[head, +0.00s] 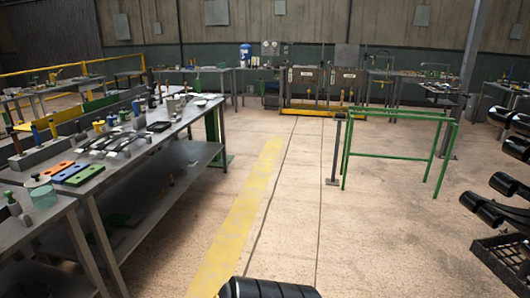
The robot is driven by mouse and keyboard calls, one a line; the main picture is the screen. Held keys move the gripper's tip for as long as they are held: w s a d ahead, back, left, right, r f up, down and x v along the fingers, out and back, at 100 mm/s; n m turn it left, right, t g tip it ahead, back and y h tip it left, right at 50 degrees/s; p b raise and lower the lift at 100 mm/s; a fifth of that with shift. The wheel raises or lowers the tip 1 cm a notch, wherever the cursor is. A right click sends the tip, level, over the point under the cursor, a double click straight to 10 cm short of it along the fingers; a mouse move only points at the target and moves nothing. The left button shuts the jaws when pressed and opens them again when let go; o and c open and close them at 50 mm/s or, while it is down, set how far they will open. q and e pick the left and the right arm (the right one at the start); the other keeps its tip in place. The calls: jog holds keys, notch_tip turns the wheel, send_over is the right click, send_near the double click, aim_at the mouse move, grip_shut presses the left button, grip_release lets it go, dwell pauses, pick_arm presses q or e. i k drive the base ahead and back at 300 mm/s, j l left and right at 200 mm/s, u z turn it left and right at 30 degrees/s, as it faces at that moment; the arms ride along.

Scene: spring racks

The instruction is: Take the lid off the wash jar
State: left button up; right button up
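A squat translucent teal jar (44,197), which looks like the wash jar, stands near the end of the near-left bench. A pale round disc (37,181) shows at or just behind its top. At this size I cannot tell whether this disc is the jar's lid or a separate dish. A green-knobbed piece (10,197) stands to the left of the jar.
The near-left bench (35,222) adjoins a long steel bench (180,125) carrying orange, blue and green plates (75,173) and many tools. Open floor with a yellow strip (240,215) lies ahead. A green rail frame (395,158) and black cylinders (503,184) stand right.

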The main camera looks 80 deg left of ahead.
aim_at(38, 181)
jog(key=u, duration=4.25)
